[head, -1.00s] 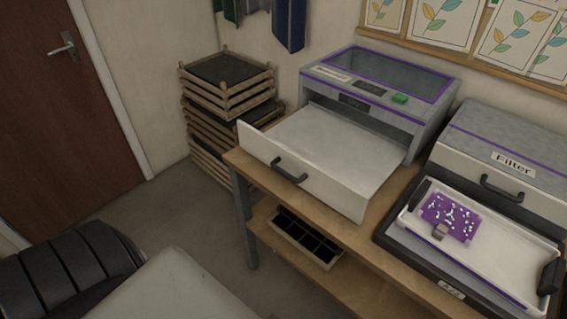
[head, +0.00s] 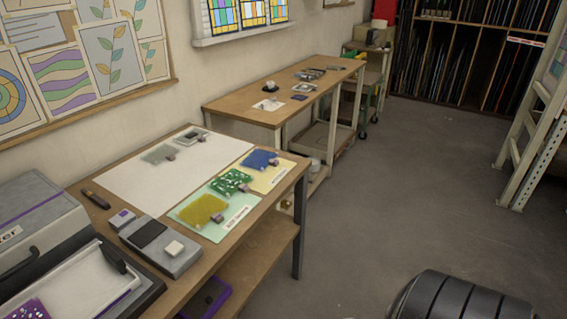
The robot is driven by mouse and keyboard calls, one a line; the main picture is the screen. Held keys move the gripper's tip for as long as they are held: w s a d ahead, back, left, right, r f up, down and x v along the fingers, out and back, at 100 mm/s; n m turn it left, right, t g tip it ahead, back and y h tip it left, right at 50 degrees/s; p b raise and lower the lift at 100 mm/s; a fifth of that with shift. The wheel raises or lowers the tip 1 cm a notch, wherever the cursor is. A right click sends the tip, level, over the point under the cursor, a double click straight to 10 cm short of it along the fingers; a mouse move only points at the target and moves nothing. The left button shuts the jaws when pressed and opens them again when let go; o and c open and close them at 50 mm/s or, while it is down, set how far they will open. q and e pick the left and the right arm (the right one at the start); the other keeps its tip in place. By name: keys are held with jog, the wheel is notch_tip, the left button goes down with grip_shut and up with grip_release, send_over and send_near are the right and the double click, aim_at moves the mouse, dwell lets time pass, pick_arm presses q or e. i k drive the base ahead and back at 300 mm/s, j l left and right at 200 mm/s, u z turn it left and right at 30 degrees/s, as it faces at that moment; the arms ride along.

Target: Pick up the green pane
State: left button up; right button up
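The green pane (head: 230,181) is a small dark green piece with white specks. A mustard-yellow pane (head: 202,209) lies nearer on the same mat. A blue pane (head: 261,159) lies on a pale yellow mat (head: 278,180) just beyond. Neither of my grippers is in view. Only a black ribbed part of my arm shows at the bottom right.
A white sheet (head: 150,190) with a greyish pane covers the bench's back. A grey scale-like device (head: 185,262) and a filter machine with a drawer stand at the near left. A second bench (head: 230,107) stands beyond. The floor (head: 390,190) to the right is clear.

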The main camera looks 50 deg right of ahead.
aim_at(233, 180)
jog(key=k+z, duration=0.1)
jog(key=z, duration=0.95)
